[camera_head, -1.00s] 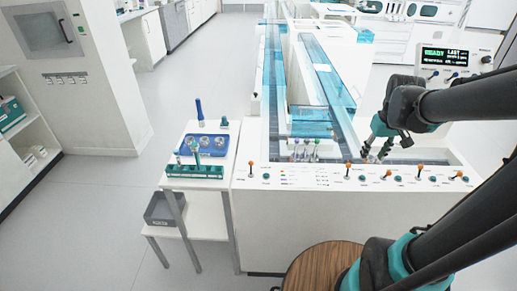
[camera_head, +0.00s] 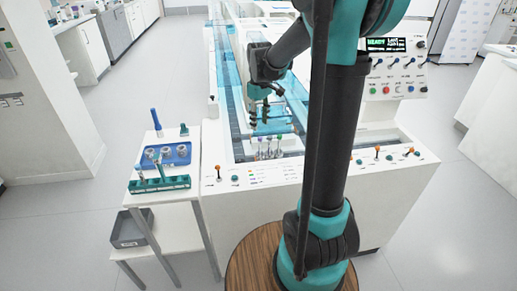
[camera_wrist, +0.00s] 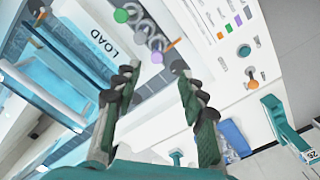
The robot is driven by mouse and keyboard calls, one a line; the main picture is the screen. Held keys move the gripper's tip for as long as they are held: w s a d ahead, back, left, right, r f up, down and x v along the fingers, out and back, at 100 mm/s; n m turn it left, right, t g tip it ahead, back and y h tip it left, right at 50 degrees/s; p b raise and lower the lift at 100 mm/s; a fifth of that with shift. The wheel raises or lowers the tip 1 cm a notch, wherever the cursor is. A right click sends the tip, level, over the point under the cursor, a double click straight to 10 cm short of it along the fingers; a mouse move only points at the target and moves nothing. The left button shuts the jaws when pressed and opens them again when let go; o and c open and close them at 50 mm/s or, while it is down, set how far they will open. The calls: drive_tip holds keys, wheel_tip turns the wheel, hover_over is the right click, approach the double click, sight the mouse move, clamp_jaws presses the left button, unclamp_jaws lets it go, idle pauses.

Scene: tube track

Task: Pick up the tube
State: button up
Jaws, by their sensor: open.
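In the wrist view, a green cap (camera_wrist: 121,15) and a purple-capped tube (camera_wrist: 168,46) show beyond the fingertips, beside the word LOAD. My gripper (camera_head: 261,118) is over the front of the track, a little behind and above the caps in the picture. In the wrist view my gripper (camera_wrist: 152,72) has its two fingers apart, with no tube gripped between them. The lower tube bodies are hard to make out.
A white control panel with orange levers (camera_head: 377,150) runs along the track's front. Blue clear covers (camera_head: 217,65) line the track. A side table at left holds a blue tray (camera_head: 181,160), a teal rack (camera_head: 160,184) and an upright blue tool (camera_head: 156,120).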

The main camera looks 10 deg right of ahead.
sight(260, 137)
drive_tip(key=f, duration=0.9)
drive_tip(key=shift+w+d, duration=0.15)
drive_tip(key=shift+w, duration=0.05)
drive_tip(key=shift+c, duration=0.6)
drive_tip(key=c, duration=0.8)
